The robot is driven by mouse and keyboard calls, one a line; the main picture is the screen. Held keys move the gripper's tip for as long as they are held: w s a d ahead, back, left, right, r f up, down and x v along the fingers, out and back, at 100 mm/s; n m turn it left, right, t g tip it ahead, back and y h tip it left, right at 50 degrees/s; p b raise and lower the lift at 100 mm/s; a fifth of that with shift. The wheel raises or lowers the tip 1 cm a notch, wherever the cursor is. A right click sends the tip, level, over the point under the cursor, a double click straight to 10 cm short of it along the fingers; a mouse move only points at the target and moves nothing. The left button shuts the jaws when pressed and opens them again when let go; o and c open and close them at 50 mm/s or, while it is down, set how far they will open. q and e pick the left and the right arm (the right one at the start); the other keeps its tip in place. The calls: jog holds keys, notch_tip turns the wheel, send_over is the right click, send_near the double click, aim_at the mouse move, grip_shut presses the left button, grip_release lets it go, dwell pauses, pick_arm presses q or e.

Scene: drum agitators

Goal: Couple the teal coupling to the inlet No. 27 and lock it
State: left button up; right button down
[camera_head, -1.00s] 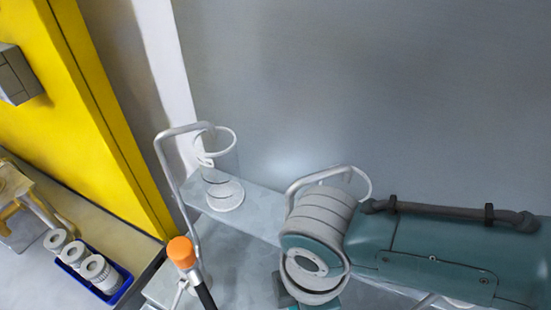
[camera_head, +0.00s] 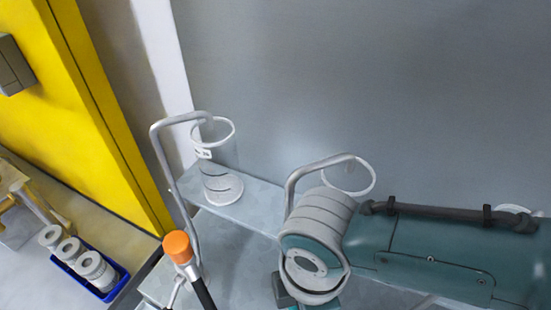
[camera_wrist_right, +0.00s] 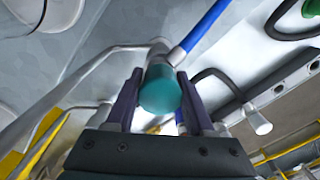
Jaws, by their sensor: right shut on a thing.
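In the right wrist view, my right gripper (camera_wrist_right: 160,84) is shut on the teal coupling (camera_wrist_right: 160,95), a short rounded cylinder between its two dark fingers. A blue hose (camera_wrist_right: 206,27) and a pale metal pipe end show just behind the coupling. I cannot tell whether the coupling touches that pipe. I cannot make out which part is inlet No. 27. A small white tag (camera_head: 204,154) on the clear cylinder in the head view is too small to read. My left gripper is in no view, and my right gripper does not show in the head view.
Bent metal pipes (camera_head: 163,160) (camera_head: 292,180) rise by clear cylinders (camera_head: 222,165) (camera_head: 357,178). A rod with an orange cap (camera_head: 177,246) stands in front. A blue tray (camera_head: 108,294) with several white ringed pieces lies at left. A dark curved tube (camera_wrist_right: 215,75) is right of the coupling.

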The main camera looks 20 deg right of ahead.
jog(key=shift+f, duration=0.3)
dwell(0.4)
jog(key=shift+c, duration=1)
grip_release()
jog(key=shift+c, duration=0.4)
notch_tip(320, 180, up, 10)
jog(key=p, duration=0.9)
jog(key=shift+r+p, duration=0.1)
jog(key=shift+p, duration=0.3)
